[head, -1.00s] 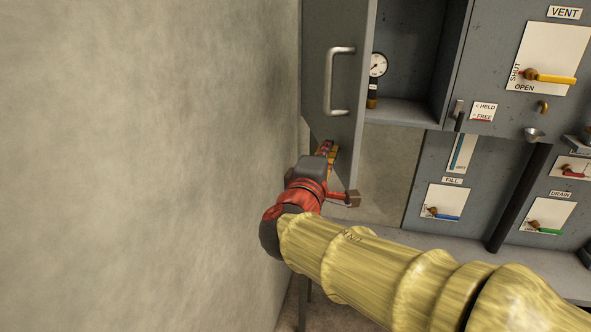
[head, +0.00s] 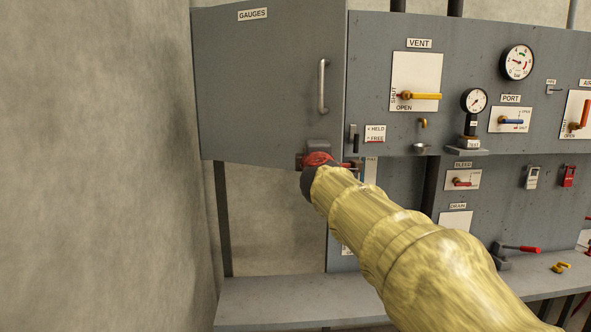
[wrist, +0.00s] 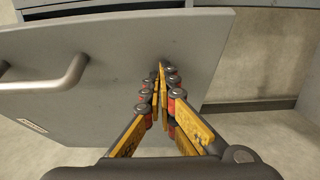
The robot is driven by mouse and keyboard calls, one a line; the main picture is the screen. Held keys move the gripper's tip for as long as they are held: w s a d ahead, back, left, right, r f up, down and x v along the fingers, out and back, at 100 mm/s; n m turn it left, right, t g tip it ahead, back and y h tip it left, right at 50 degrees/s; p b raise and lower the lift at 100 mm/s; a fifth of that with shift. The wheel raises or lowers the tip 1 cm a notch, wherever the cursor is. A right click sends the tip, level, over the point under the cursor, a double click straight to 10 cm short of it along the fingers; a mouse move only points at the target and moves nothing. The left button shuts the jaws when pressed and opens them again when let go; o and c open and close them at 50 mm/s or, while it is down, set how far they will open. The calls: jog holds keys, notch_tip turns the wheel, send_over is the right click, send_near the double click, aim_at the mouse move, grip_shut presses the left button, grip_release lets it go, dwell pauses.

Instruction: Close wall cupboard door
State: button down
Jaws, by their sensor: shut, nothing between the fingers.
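The grey wall cupboard door (head: 265,85) is labelled GAUGES and carries a metal bar handle (head: 323,86) near its right edge. It covers most of the cupboard front but looks slightly ajar, its right side standing towards me. In the wrist view the door (wrist: 110,60) fills the upper left, with the handle (wrist: 50,78) at the left. My gripper (wrist: 160,70) is shut and empty, its fingertips against or just in front of the door's face near one edge; I cannot tell if they touch.
A concrete wall (head: 95,165) stands close on the left. A HELD/FREE catch (head: 353,138) is just right of the door. The panel to the right has valve levers and gauges (head: 517,62). A grey bench (head: 285,300) runs below.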

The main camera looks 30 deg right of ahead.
jog(key=w+d+n+t+y+p, duration=0.2)
jog(key=w+d+n+y+p, duration=0.2)
jog(key=w+d, duration=1)
jog(key=d+y, duration=0.1)
jog(key=y, duration=0.1)
jog(key=shift+w+r+t+y+p, duration=0.15)
jog(key=shift+r+t+y+p, duration=0.15)
jog(key=shift+r+y+p, duration=0.1)
jog(key=shift+r, duration=0.3)
jog(key=s+a+f, duration=0.1)
jog(key=s+a, duration=0.1)
jog(key=s, duration=1)
jog(key=shift+d+f, duration=0.1)
jog(key=shift+d, duration=0.05)
